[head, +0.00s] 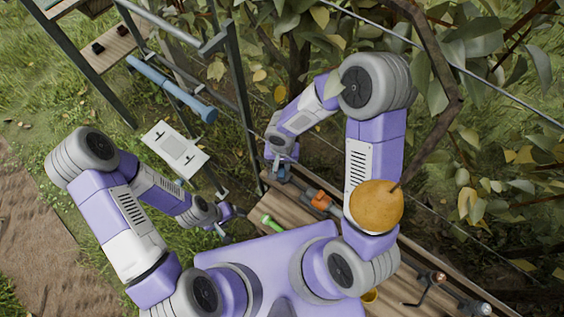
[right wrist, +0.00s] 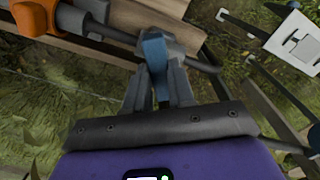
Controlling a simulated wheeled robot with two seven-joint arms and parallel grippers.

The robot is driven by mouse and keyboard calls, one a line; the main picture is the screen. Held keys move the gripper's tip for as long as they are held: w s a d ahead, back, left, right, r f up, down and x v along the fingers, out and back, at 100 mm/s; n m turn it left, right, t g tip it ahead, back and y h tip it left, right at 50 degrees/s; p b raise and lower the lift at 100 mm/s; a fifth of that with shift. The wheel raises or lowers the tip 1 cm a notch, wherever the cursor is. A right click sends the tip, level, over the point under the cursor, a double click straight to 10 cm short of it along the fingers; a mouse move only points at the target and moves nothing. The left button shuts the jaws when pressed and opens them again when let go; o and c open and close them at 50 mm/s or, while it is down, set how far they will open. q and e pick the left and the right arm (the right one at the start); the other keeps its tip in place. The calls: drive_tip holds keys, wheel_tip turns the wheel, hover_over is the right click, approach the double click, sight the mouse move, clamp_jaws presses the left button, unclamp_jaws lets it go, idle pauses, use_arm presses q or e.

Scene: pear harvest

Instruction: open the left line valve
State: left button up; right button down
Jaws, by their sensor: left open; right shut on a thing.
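A blue valve handle (right wrist: 156,52) sits on a dark grey pipe beside a wooden plank in the right wrist view. My right gripper (right wrist: 158,92) is shut on this handle, with one finger on either side. In the head view my right gripper (head: 281,163) is at the far left end of the plank bench, and the handle is small there and partly hidden by it. I cannot tell how far the handle is turned. My left gripper (head: 228,213) is open and empty, low and to the left of the bench.
An orange fitting (head: 320,200) lies along the same pipe, and a green-handled tool (head: 271,222) is on the bench (head: 293,214). A pear (head: 376,207) hangs in front of my right arm. A metal frame with a blue cylinder (head: 172,88) and a white plate (head: 175,150) stand at left.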

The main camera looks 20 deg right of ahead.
sight(282, 166)
drive_tip(key=shift+n, duration=0.3)
drive_tip(key=shift+f+n+b, duration=0.1)
drive_tip(key=shift+n+b, duration=0.35)
drive_tip(key=shift+n, duration=0.45)
drive_tip(key=n, duration=0.2)
drive_tip(key=shift+n+b, duration=0.3)
drive_tip(key=shift+b, duration=0.05)
drive_tip(key=n, duration=0.3)
drive_tip(key=shift+n, duration=1.7)
drive_tip(key=c, duration=1)
unclamp_jaws()
drive_tip(key=shift+o, duration=0.2)
wheel_tip(282, 166, up, 8)
drive_tip(key=shift+f+p, duration=0.1)
drive_tip(key=shift+p, duration=0.95)
